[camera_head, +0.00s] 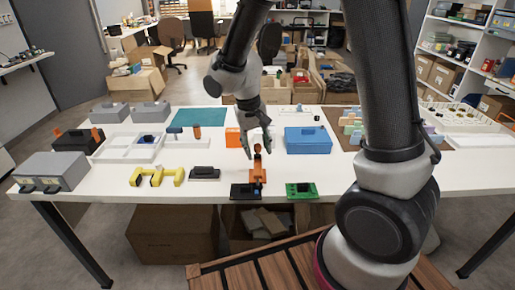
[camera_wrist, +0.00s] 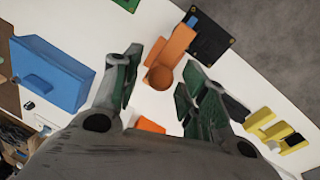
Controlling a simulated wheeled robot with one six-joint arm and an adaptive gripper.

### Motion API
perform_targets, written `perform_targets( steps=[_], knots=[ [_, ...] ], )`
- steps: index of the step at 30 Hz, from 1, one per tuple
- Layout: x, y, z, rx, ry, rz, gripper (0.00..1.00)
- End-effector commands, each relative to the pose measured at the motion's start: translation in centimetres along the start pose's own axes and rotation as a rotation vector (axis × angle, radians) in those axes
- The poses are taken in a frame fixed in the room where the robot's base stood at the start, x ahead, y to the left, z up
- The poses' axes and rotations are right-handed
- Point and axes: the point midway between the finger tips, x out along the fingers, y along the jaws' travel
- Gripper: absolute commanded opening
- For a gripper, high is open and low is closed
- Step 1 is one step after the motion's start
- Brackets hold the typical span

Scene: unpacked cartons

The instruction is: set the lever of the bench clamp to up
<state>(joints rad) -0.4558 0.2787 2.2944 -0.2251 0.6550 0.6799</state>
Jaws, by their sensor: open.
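The orange bench clamp (camera_head: 257,176) stands near the front edge of the white table, in the middle of the head view. Its lever ends in a round orange knob (camera_head: 257,148) above and behind the body. The lever's exact angle is hard to tell. In the wrist view the clamp's orange body (camera_wrist: 178,42) and round knob (camera_wrist: 160,78) lie between the fingers. My gripper (camera_head: 259,150) is open and points down over the clamp, with one finger on each side of the knob. I see gaps between the fingers (camera_wrist: 161,72) and the knob, with no clear contact.
A black plate-like part (camera_head: 243,191) and a green board (camera_head: 301,190) lie by the clamp at the front edge. A black block (camera_head: 205,173) and yellow part (camera_head: 157,177) stand to the left. A blue box (camera_head: 308,139) is behind right, an orange block (camera_head: 232,138) behind left.

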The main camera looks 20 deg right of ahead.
Motion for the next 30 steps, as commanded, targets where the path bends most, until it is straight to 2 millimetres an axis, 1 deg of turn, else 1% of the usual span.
perform_targets(
  steps=[3, 10, 11, 15, 18, 30],
  knots=[
    [0.71, 0.02, 0.05, 0.0, -0.001, 0.0, 0.43],
    [0.79, 0.01, 0.03, 0.0, 0.0, -0.001, 0.43],
    [0.79, 0.01, 0.03, 0.0, 0.0, -0.001, 0.41],
    [0.78, 0.01, 0.03, 0.0, 0.0, -0.001, 0.15],
    [0.78, 0.01, 0.03, 0.0, 0.0, -0.001, 0.0],
    [0.68, 0.12, -0.27, -0.002, -0.033, -0.01, 0.0]
  ],
)
